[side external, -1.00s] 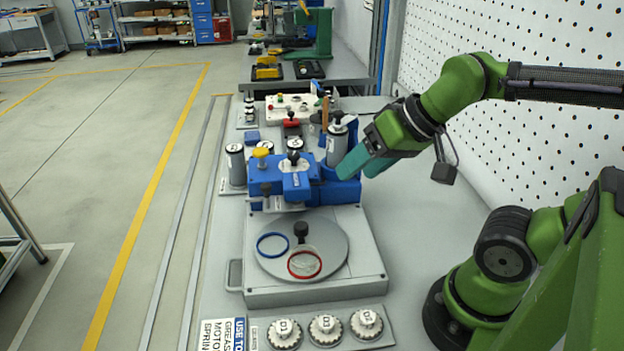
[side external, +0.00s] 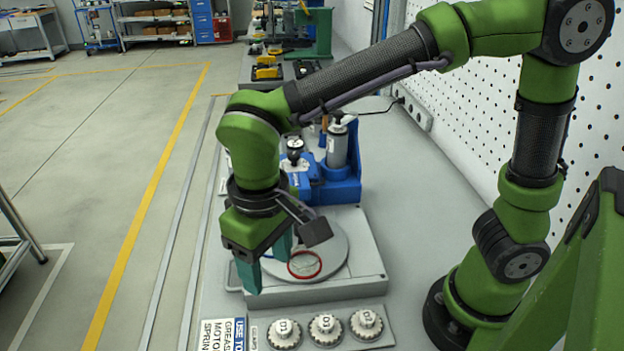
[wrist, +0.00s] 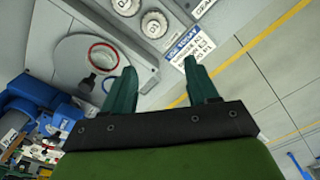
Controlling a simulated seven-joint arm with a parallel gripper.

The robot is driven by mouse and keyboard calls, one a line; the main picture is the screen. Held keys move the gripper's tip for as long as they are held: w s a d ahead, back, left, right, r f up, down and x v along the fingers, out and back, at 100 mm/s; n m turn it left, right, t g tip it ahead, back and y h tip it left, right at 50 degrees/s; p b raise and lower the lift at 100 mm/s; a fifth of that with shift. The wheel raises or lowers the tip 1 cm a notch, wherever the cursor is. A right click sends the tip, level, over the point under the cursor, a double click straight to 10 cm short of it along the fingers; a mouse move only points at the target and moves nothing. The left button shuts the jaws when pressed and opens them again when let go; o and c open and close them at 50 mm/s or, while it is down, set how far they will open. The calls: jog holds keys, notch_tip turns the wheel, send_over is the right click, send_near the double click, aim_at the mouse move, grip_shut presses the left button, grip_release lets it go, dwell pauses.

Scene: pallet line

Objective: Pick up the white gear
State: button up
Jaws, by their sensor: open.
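Several toothed white gears stand in a row on a grey plate at the front: a left one (side external: 284,335), a middle one (side external: 325,330) and a right one (side external: 366,324). Each has a printed label on top. In the wrist view two of them show at the top, one cut by the edge (wrist: 127,5) and one nearer the fingers (wrist: 153,24). My gripper (side external: 265,263) points down with its green fingers apart and empty. It hangs above the left side of the turntable base, behind and left of the gears. In the wrist view the spread fingers (wrist: 160,70) have nothing between them.
The round turntable (side external: 335,240) carries a red ring (side external: 305,276). A blue fixture (side external: 343,191) with a grey bottle (side external: 337,147) stands behind it. A lettered sign (side external: 222,335) lies left of the gears. The bench right of the turntable is clear.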

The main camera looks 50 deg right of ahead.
send_over(282, 326)
jog(key=f, duration=1.1)
jog(key=shift+w+a+f, duration=0.15)
jog(key=shift+a+f, duration=0.05)
jog(key=shift+a, duration=0.05)
jog(key=shift+d+f, duration=0.15)
jog(key=shift+f, duration=1.15)
jog(key=shift+d+f, duration=0.1)
jog(key=shift+f, duration=1.2)
jog(key=c, duration=0.6)
